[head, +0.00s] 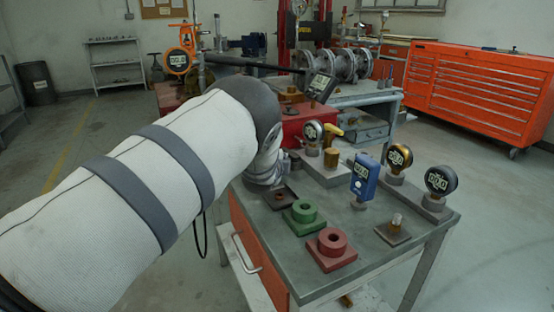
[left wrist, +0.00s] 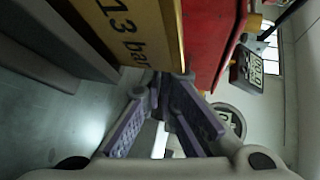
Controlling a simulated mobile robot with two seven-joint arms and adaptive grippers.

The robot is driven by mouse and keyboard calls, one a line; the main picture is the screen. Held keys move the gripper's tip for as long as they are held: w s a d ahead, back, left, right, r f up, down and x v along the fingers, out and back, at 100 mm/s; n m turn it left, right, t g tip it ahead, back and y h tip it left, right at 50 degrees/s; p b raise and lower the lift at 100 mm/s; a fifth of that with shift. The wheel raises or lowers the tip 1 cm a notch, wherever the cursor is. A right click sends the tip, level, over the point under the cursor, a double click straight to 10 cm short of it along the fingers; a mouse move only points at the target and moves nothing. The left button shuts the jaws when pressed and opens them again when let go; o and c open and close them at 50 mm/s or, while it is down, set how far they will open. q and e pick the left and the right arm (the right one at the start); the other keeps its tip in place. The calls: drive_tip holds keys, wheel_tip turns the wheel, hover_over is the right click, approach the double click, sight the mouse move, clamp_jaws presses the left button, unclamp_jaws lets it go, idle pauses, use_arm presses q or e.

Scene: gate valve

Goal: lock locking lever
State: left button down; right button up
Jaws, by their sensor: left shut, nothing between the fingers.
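My left arm crosses the head view from the left, and its wrist bends down beside the red box (head: 298,126) on the bench. My left gripper is hidden behind the arm there. In the left wrist view my left gripper (left wrist: 172,84) is shut and empty. Its fingertips are close to a yellow plate (left wrist: 130,28) marked "13 bar" and a red body (left wrist: 212,40); I cannot tell whether they touch. I cannot make out the locking lever for certain. A long black bar (head: 240,64) runs above the arm in the head view. My right gripper is in neither view.
The grey workbench (head: 350,262) holds a green block (head: 304,215), a red block (head: 332,246), a blue meter (head: 364,176), several round gauges and a yellow-handled part (head: 333,132). A flanged pipe (head: 340,62) lies behind. An orange tool cabinet (head: 480,88) stands at the right.

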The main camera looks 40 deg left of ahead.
use_arm(q)
drive_tip(key=shift+w+d, duration=0.35)
drive_tip(key=shift+d, duration=0.25)
drive_tip(key=shift+s+d, duration=0.15)
drive_tip(key=shift+s, duration=0.15)
drive_tip(key=v, duration=0.7)
drive_tip(key=a+v, duration=0.1)
drive_tip(key=v, duration=0.2)
drive_tip(key=shift+s+d, duration=0.1)
drive_tip(key=shift+s, duration=0.25)
drive_tip(key=shift+s+d+r, duration=0.1)
drive_tip(key=shift+s+r, duration=0.1)
drive_tip(key=shift+s, duration=0.35)
drive_tip(key=shift+f, duration=0.1)
